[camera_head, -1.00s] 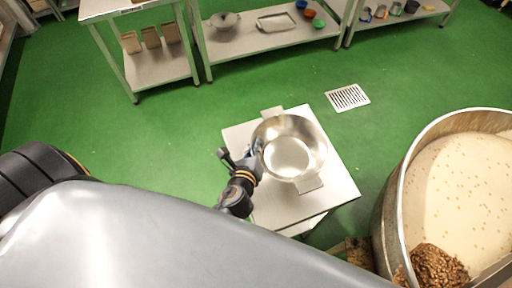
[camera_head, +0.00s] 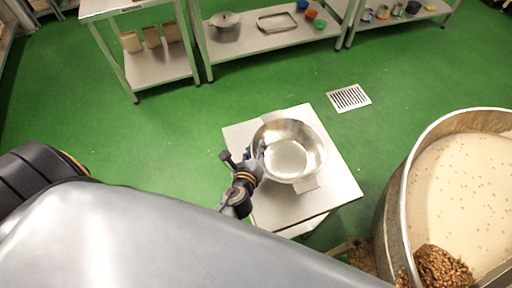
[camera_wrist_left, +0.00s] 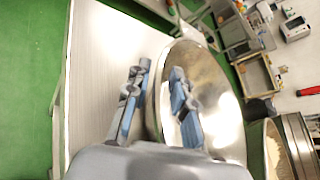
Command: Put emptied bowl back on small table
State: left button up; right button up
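The shiny metal bowl (camera_head: 289,152) stands on the small white table (camera_head: 338,178) and looks empty. One flat handle shows at its near side. My left gripper (camera_head: 256,158) is at the bowl's left edge. In the left wrist view, the gripper's blue-padded fingers (camera_wrist_left: 160,72) straddle the rim of the bowl (camera_wrist_left: 212,85), one finger outside and one inside. A gap shows between the outer finger and the bowl wall, so the gripper looks open. My right gripper is not in view.
A large kettle (camera_head: 392,205) with pale nougat and a heap of brown nuts stands at the right. Steel shelves (camera_head: 240,42) with pans and small bowls line the back. Green floor around the table is clear, with a drain grate (camera_head: 348,98).

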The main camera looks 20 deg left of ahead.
pick_arm(q)
jog(key=shift+r, duration=0.2)
jog(key=shift+s, duration=0.35)
jog(key=b+v, duration=0.2)
jog(key=v, duration=0.9)
jog(key=shift+s+d+r, duration=0.1)
